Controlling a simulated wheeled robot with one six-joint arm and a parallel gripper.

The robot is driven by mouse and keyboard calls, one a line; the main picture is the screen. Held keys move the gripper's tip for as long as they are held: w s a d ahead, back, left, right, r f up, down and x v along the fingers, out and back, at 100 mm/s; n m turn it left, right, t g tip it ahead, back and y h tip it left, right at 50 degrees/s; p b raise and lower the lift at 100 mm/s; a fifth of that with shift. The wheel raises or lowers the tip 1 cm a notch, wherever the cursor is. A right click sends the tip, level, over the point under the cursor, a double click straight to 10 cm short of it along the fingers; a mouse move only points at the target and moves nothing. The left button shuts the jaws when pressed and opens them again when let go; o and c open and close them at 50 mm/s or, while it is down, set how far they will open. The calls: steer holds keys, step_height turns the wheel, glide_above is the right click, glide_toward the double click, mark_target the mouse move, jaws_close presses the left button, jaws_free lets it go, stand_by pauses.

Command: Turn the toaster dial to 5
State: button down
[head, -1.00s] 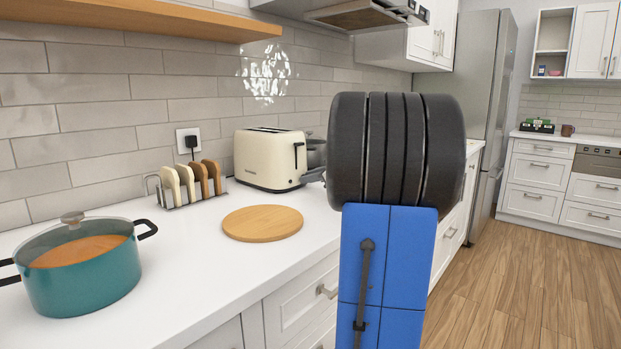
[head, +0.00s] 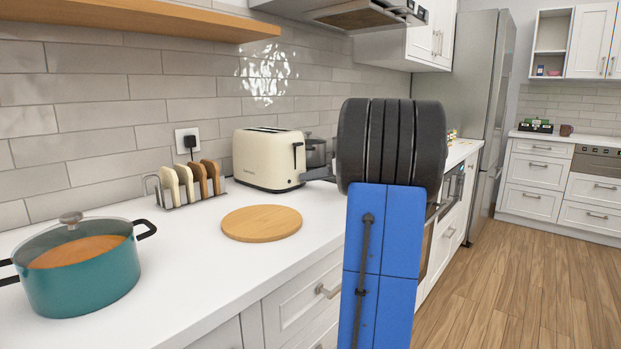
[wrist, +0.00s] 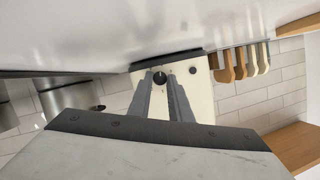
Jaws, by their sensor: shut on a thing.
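The cream toaster (head: 262,157) stands on the white counter against the tiled wall, its lever end facing right. It also shows in the wrist view (wrist: 200,98), with the round black dial (wrist: 161,79) on its end face. My gripper (wrist: 162,76) has its two grey fingers on either side of the dial, shut on it. In the head view my gripper (head: 306,177) reaches the lower part of the toaster's right end, and the dial is hidden there. I cannot read the dial's numbers or setting.
A toast rack (head: 190,186) with several slices stands left of the toaster. A round wooden board (head: 262,223) lies in front, and a teal pot (head: 83,275) sits at the near left. A dark metal pot (head: 316,151) stands behind the toaster's right end.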

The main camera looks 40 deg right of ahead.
steer(key=shift+d+m+y, duration=0.15)
steer(key=shift+m+y, duration=0.15)
steer(key=shift+m, duration=0.4)
steer(key=c, duration=1.6)
jaws_free()
steer(key=v, duration=1.7)
steer(key=shift+s+d+f, duration=0.15)
steer(key=shift+s+f, duration=0.05)
steer(key=shift+f, duration=0.05)
